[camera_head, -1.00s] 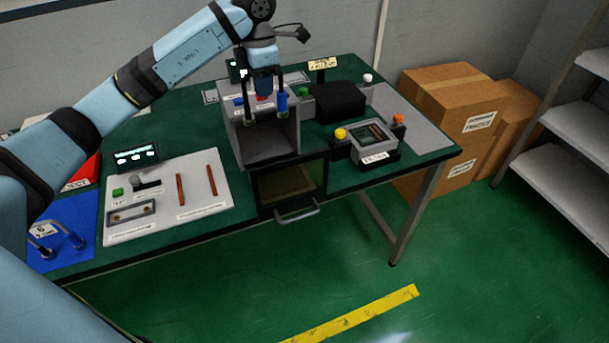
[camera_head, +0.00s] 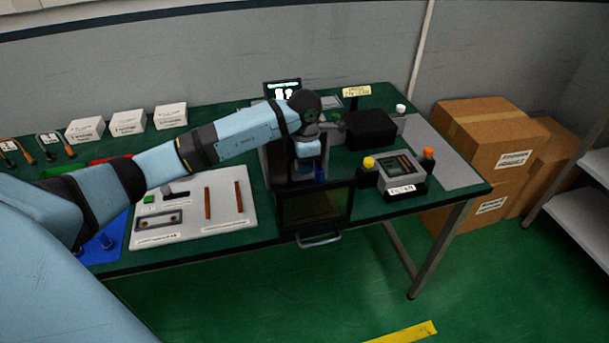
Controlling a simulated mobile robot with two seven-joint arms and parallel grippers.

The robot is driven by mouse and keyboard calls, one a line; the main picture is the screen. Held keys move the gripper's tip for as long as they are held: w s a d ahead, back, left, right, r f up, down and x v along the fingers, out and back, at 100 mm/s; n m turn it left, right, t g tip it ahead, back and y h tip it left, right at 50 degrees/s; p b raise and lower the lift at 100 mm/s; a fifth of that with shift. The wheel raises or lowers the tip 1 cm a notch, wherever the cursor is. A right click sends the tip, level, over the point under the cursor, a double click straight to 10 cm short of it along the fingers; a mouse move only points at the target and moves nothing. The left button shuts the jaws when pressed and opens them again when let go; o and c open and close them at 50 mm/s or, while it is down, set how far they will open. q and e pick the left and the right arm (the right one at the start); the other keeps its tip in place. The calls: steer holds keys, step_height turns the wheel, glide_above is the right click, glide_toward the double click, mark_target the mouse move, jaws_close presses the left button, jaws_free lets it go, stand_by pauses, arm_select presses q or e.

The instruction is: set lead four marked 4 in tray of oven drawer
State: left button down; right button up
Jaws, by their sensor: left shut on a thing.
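The lead's number cannot be read. The fingers and the drawer tray are mostly hidden by my wrist and the drawer front. The oven drawer (camera_head: 318,208) has a dark window front and a handle below it. My right gripper is not in view.
A pale board (camera_head: 178,222) with two brown rods lies left of the oven. A blue mat (camera_head: 110,257) is at its left. A fuse-like unit marked FILTER (camera_head: 400,178) stands right. Several orange-ended leads (camera_head: 48,147) and white boxes (camera_head: 128,122) line the back left.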

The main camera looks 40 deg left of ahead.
arm_select(q)
step_height(320, 180, down, 4)
steer(key=shift+f, duration=0.2)
steer(key=shift+f, duration=0.1)
steer(key=c, duration=1.6)
jaws_free()
steer(key=shift+f, duration=0.1)
steer(key=shift+c, duration=0.2)
steer(key=o, duration=0.4)
steer(key=shift+o, duration=0.2)
